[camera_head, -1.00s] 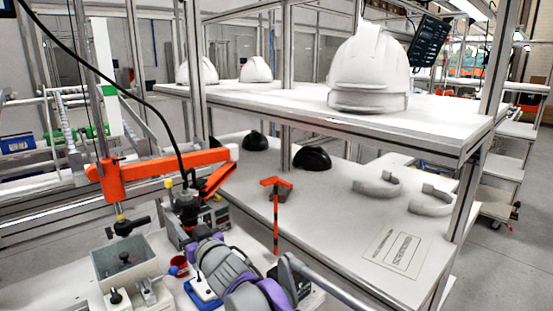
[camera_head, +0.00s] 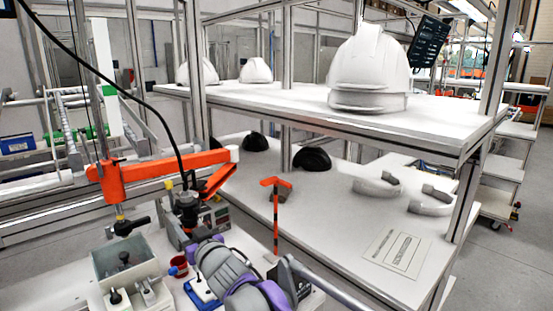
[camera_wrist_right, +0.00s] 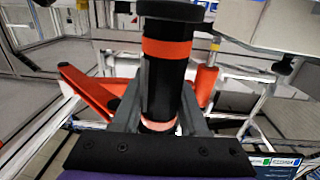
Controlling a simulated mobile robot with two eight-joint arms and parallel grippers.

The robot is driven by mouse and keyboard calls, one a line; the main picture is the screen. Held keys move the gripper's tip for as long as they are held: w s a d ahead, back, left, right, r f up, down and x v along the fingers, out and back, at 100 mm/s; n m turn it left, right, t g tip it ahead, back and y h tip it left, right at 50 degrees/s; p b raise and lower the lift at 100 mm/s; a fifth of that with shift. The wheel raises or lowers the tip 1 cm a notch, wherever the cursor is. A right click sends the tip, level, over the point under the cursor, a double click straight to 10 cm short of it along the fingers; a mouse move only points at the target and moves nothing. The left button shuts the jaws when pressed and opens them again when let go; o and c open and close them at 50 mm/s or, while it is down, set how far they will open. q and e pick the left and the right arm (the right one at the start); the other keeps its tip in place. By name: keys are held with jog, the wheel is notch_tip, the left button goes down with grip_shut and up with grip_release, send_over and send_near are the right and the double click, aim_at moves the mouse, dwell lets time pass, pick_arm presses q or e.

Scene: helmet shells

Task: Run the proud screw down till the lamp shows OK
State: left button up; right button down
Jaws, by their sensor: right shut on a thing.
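My right gripper (camera_head: 191,232) is shut around the black body of the driver tool (camera_head: 187,203), which hangs at the end of an orange jointed arm (camera_head: 150,172). In the right wrist view the fingers (camera_wrist_right: 160,112) close on both sides of the tool (camera_wrist_right: 160,85), which has an orange band and a wide black cap. The proud screw is not visible. My left gripper is out of view.
A grey bin (camera_head: 125,262), a small red cup (camera_head: 179,265) and a blue-edged block (camera_head: 203,293) crowd the bench around my right arm. An orange-and-black T-shaped piece (camera_head: 276,205) stands to the right. White helmet shells (camera_head: 368,65) sit on the shelf.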

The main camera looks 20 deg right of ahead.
dwell(0.6)
jog(key=shift+r+p, duration=1.9)
jog(key=shift+r, duration=1.05)
